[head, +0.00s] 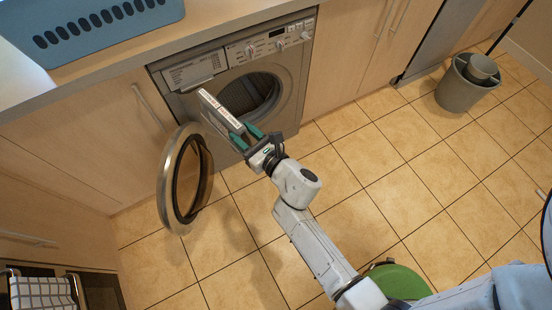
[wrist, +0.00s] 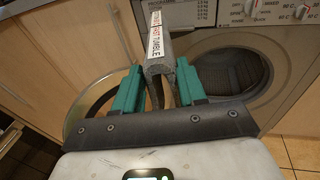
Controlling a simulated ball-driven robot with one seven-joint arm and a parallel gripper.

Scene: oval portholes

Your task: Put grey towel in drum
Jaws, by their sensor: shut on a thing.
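The grey towel (head: 219,111) is a narrow, folded or rolled bundle. It has a white label with red and dark print, on which "TUMBLE" is readable in the wrist view (wrist: 160,68). My gripper (head: 241,133) is shut on one end of it, with green fingers on both sides. The towel's other end points away from my gripper, toward the machine's front. The drum (head: 252,94) shows as a dark round opening in the grey washing machine; the towel and fingers overlap its left side in the head view. In the wrist view the drum (wrist: 232,78) lies right of the towel.
The machine's round door (head: 169,187) stands open to the left. A blue basket (head: 88,31) sits on the counter (head: 120,62) above. A grey bin (head: 462,92) stands on the tiled floor at right. A checked cloth (head: 42,292) hangs at lower left. Floor before the machine is clear.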

